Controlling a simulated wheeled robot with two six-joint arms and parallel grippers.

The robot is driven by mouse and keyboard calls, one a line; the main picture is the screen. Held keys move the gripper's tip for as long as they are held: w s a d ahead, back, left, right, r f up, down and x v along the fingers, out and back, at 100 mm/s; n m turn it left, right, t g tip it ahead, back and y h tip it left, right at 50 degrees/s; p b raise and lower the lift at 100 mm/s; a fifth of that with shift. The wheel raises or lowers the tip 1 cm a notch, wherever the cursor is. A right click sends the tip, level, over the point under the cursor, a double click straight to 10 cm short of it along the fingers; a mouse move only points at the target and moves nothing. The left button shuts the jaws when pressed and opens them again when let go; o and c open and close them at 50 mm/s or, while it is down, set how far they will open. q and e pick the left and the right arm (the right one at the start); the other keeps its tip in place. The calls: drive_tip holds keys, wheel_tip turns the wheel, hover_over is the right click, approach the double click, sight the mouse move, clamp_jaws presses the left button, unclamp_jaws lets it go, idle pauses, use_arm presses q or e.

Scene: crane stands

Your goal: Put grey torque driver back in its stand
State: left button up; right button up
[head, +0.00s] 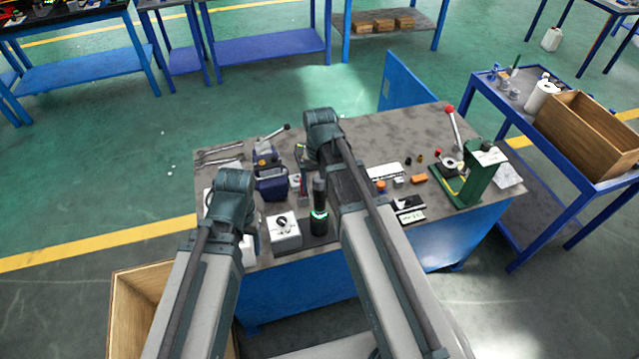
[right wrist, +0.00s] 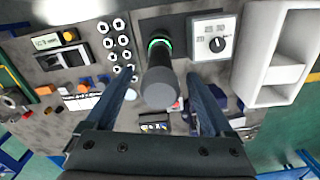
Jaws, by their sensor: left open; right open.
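The torque driver, a dark upright cylinder with a grey end and a glowing green ring, stands on a dark base plate; it shows in the head view (head: 320,203) and the right wrist view (right wrist: 160,88). The plate (right wrist: 205,20) appears to be its stand; how it sits there is hidden. My right gripper (right wrist: 160,76) is open, with one finger on each side of the driver and a gap on both sides. In the head view my right arm hides that gripper. My left gripper (head: 240,225) is over the table's left part, its fingers mostly hidden by its wrist.
A white box with a dial (head: 285,236) stands close beside the driver. A white holder (right wrist: 275,90) is beyond it. A nut tray (right wrist: 115,48) lies on the other side. A green press (head: 478,178) stands at the table's right. A wooden crate (head: 125,310) is at front left.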

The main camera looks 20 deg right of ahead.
drive_tip(key=shift+r+p, duration=2.1)
drive_tip(key=shift+r, duration=0.2)
wheel_tip(320, 180, up, 14)
drive_tip(key=p, duration=1.4)
drive_tip(key=s+a+f+n+b, duration=0.3)
drive_tip(key=s+a+f+b, duration=0.2)
drive_tip(key=s+f+b, duration=0.2)
drive_tip(key=s+a+f+n+h+b, duration=0.1)
drive_tip(key=s+a+f+n+b, duration=0.2)
drive_tip(key=s+a+f+b, duration=0.2)
wheel_tip(320, 180, down, 4)
drive_tip(key=s+b, duration=0.2)
drive_tip(key=b, duration=0.1)
drive_tip(key=shift+a+r+b, duration=0.2)
drive_tip(key=shift+b, duration=0.15)
drive_tip(key=shift+s, duration=0.1)
